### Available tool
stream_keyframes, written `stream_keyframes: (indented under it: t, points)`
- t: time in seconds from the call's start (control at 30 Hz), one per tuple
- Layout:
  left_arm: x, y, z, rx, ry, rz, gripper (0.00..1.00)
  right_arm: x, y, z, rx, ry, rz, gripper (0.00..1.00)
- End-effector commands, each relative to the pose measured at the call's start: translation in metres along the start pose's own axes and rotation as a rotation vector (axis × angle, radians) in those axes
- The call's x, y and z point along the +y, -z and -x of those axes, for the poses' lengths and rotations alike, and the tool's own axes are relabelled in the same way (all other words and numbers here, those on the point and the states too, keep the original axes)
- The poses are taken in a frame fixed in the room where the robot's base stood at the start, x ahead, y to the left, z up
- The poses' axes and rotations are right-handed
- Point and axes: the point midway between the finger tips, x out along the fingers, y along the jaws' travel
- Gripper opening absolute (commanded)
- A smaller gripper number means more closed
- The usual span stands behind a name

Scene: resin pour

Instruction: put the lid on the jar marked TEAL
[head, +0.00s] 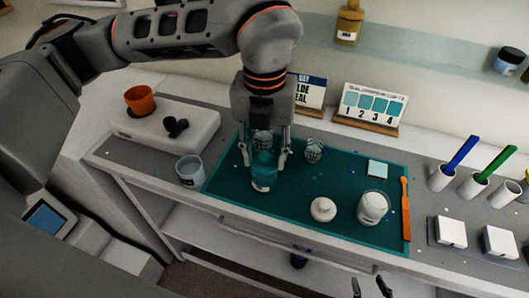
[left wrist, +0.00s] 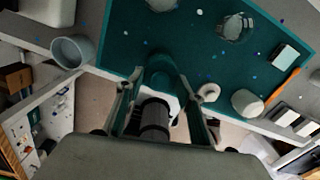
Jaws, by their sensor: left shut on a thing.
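My left gripper (head: 264,163) points down over the teal mat and is shut on a teal jar (head: 263,179). The jar is upright, with a pale label low on its front; the lettering is too small to read. In the left wrist view the fingers frame the teal shape (left wrist: 165,75), which blends with the mat. A white round lid-like piece (head: 323,210) lies on the mat to the right, apart from the gripper; it also shows in the left wrist view (left wrist: 208,93). My right gripper (head: 370,286) shows only as two separated tips at the bottom edge, empty.
A grey-blue cup (head: 190,170) stands left of the mat (head: 225,185). A white-filled cup (head: 373,208), an orange stick (head: 405,208) and a patterned glass (head: 314,150) stand or lie right of the gripper. Pen holders and white blocks (head: 451,231) are further right.

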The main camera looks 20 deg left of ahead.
Motion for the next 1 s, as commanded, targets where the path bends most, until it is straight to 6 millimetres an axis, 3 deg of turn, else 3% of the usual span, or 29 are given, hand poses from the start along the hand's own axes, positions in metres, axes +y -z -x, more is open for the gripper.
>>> stream_keyframes:
  t: [0.47,0.57,0.83,0.9,1.0]
  points:
    - [0.0001,0.0000,-0.0002,0.000,0.000,0.000,0.28,-0.0003,-0.0018,-0.0008,-0.001,0.000,0.000,0.40]
    - [0.0001,0.0000,-0.0002,0.000,0.000,0.000,0.55,-0.0004,-0.0019,-0.0008,-0.001,0.000,0.000,0.40]
    - [0.0000,0.0000,-0.0003,0.000,0.000,0.000,0.57,-0.0004,-0.0022,-0.0007,-0.002,0.000,0.000,0.40]
    - [0.0000,0.0000,-0.0003,0.000,0.000,0.000,0.73,-0.0004,-0.0023,-0.0008,-0.002,0.000,0.000,0.40]
    - [0.0001,0.0001,-0.0003,0.000,0.000,0.000,0.73,-0.0004,-0.0024,-0.0008,-0.002,0.000,0.000,0.40]
